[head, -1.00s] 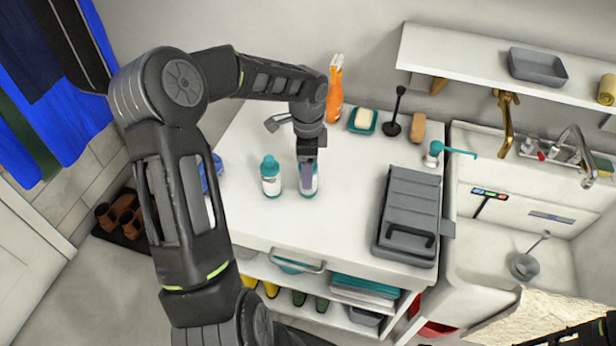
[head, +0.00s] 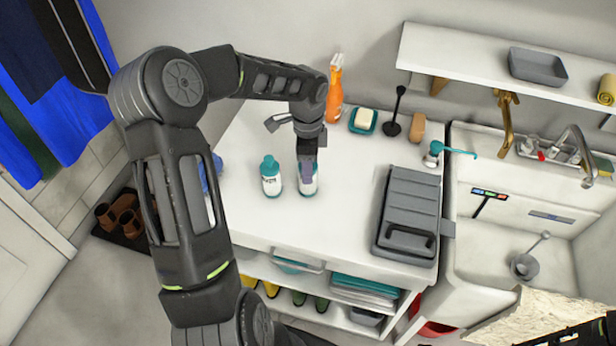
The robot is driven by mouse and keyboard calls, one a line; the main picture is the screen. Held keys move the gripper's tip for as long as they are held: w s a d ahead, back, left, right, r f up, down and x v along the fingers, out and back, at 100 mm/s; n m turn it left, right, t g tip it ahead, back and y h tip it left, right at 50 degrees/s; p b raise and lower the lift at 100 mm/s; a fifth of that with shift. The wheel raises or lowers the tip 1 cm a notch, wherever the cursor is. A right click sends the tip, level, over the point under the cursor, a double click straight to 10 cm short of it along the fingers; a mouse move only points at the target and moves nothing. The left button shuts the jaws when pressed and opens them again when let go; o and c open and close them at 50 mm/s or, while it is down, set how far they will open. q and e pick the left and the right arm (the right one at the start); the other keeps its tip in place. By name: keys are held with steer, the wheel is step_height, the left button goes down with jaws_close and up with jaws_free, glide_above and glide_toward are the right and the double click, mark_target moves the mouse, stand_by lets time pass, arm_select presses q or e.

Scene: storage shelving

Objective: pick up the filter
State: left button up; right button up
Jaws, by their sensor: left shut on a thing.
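My left gripper (head: 307,160) points down over the white counter and is shut on a small white and teal bottle (head: 308,187). The gripper hides the bottle's top, and a purple-grey patch shows between gripper and bottle. The bottle looks upright, at or very near the counter top; I cannot tell if it is lifted. A similar white bottle with a teal cap (head: 271,178) stands just left of it, apart. I cannot make out anything clearly recognisable as a filter.
Behind stand an orange spray bottle (head: 334,95), a soap dish (head: 363,121), a black-handled brush (head: 394,122) and a brown block (head: 417,127). A grey case (head: 407,215) lies at right, beside the sink (head: 480,255). The counter (head: 330,230) is clear in front of the bottles.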

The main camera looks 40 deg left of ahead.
arm_select(q)
jaws_close()
step_height(320, 180, up, 10)
steer(key=shift+b, duration=0.4)
